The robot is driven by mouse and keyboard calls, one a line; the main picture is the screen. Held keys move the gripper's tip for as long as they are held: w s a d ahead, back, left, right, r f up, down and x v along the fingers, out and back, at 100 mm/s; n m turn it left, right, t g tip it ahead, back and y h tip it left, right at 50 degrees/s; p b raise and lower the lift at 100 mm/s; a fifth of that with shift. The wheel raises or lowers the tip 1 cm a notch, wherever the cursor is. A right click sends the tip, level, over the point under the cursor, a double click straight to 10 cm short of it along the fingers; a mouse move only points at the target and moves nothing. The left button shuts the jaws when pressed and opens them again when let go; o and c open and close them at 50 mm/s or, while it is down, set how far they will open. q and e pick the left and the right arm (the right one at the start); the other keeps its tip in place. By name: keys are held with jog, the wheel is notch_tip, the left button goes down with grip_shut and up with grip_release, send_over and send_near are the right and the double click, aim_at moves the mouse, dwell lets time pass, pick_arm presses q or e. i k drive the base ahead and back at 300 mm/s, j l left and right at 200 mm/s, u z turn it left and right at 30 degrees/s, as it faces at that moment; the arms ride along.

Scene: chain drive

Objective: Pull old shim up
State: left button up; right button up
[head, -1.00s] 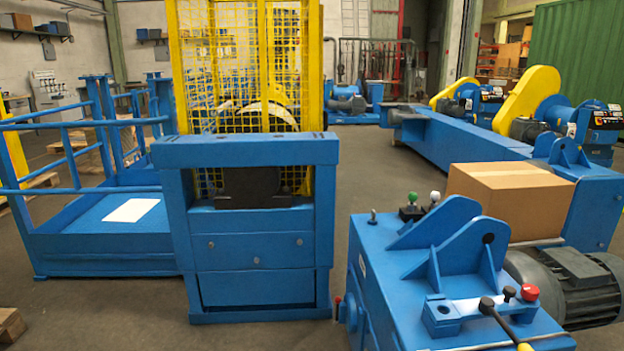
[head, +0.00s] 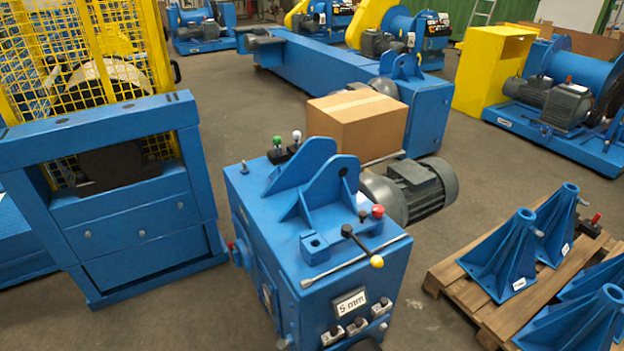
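I cannot pick out the old shim with certainty. A blue machine cabinet (head: 262,215) stands in the middle, with two upright rounded brackets (head: 335,190) on its top. Beside them are a small blue block with a hole (head: 314,243) and a lever with a yellow knob (head: 377,261). A plate reading "5 mm" (head: 349,304) is on the cabinet's front, above several small switches. A grey motor (head: 425,190) sits behind the cabinet at the right. Neither of my grippers is in view.
A cardboard box (head: 357,122) stands behind the cabinet. A blue frame with a yellow mesh guard (head: 130,215) is at left. A wooden pallet (head: 462,290) with blue conical stands (head: 515,250) is at lower right. Floor (head: 250,110) is clear between them.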

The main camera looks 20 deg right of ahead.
aim_at(360, 325)
jog(key=z, duration=1.15)
